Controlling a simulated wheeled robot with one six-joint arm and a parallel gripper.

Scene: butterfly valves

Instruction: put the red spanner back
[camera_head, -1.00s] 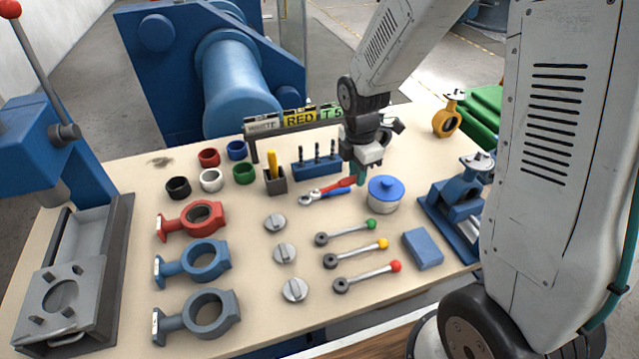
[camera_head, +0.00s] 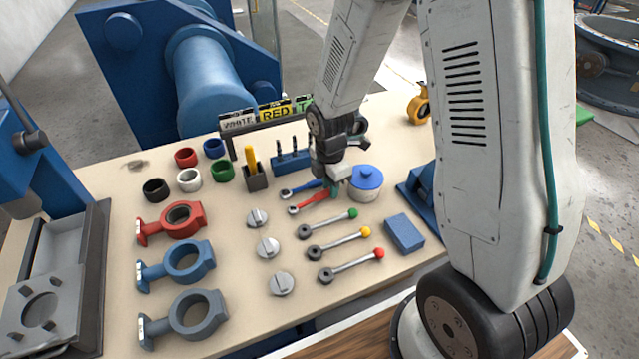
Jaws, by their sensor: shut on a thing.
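The red spanner (camera_head: 315,202) has a silver ring head at its left end and a red handle that runs to my gripper (camera_head: 335,189). My gripper is shut on the handle's right end, low over the table; I cannot tell whether the spanner touches the top. The blue spanner (camera_head: 303,188) lies just behind it, roughly parallel, its right end hidden by my gripper. A sign rail (camera_head: 240,125) at the table's back edge carries plates that read WHITE and RED and a partly hidden green one.
A blue holder (camera_head: 290,162) with dark pins and a pen cup (camera_head: 256,178) are behind. Several ball-ended levers (camera_head: 330,224) lie in front. Valve bodies (camera_head: 175,221) and coloured rings (camera_head: 188,180) are left.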

